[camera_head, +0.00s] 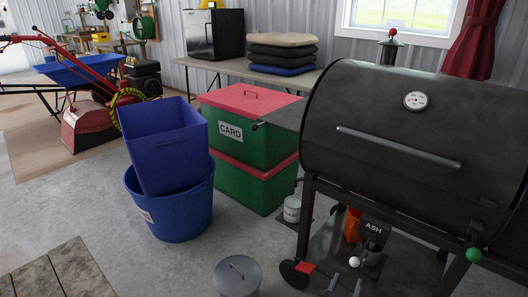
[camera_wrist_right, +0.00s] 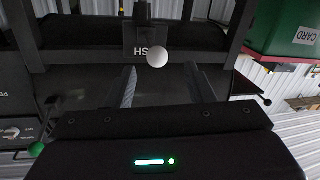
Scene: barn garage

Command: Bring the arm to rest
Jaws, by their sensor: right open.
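My right gripper (camera_head: 344,284) shows at the bottom edge of the head view, in front of the lower part of the black grill (camera_head: 390,130). Its two fingers are apart, and nothing shows held between them. In the right wrist view the open fingers (camera_wrist_right: 160,84) point toward a white ball (camera_wrist_right: 157,57) below partly hidden lettering. The ball also shows in the head view (camera_head: 354,262), just under a black part labelled ASH (camera_head: 373,229). I cannot tell whether the ball touches a finger. My left gripper is not in view.
Green bins with red lids (camera_head: 250,140), one labelled CARD, stand left of the grill. A blue bin (camera_head: 165,150) sits in a blue tub (camera_head: 175,215). A grey lidded can (camera_head: 237,278) stands left of my gripper. Open concrete floor (camera_head: 110,225) lies farther left.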

